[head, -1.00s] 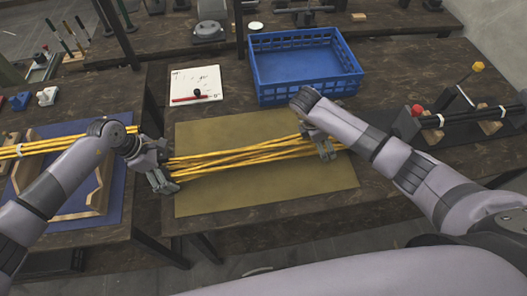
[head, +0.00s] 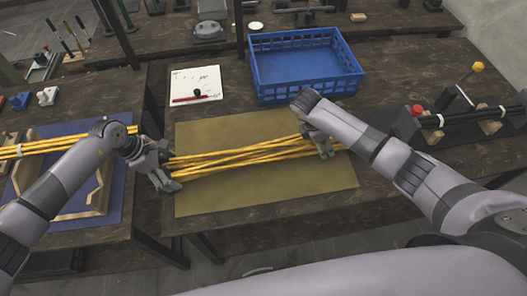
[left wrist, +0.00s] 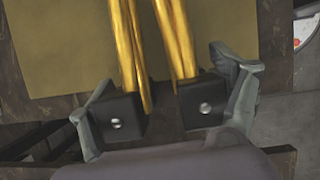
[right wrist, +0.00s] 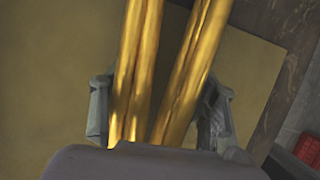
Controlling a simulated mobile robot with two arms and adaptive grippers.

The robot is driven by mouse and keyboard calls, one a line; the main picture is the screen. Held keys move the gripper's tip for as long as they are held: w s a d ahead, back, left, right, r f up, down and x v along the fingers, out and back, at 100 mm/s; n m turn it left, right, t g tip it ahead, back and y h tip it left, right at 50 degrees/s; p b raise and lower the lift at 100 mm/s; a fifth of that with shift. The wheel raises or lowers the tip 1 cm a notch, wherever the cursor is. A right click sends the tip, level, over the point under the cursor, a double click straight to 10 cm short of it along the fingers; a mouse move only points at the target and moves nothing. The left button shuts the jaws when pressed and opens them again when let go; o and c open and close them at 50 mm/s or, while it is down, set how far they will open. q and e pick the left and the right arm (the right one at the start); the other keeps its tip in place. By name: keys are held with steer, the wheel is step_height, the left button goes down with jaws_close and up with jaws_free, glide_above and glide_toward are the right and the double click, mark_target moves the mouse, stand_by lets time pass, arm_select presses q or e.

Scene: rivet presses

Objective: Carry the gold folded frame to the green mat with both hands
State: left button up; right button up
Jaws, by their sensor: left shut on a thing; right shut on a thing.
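The gold folded frame (head: 240,157), a bundle of long thin gold bars crossing at shallow angles, lies lengthwise over the olive-green mat (head: 265,195). My left gripper (head: 168,178) is shut on its left end, at the mat's left edge. My right gripper (head: 324,146) is shut on its right end, above the right part of the mat. The bars run between the fingers in the left wrist view (left wrist: 133,45) and the right wrist view (right wrist: 140,70). I cannot tell whether the frame touches the mat or hangs just above it.
A blue crate (head: 307,92) stands behind the mat, with a white board (head: 196,80) and red marker left of it. A rack of black bars (head: 470,117) is at the right. A blue mat (head: 112,207) with wooden supports lies on the left table, across a gap.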

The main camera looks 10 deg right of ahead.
arm_select(q)
steer(key=shift+f, duration=0.1)
steer(key=c, duration=0.9)
arm_select(e)
jaws_close()
steer(key=shift+r, duration=0.15)
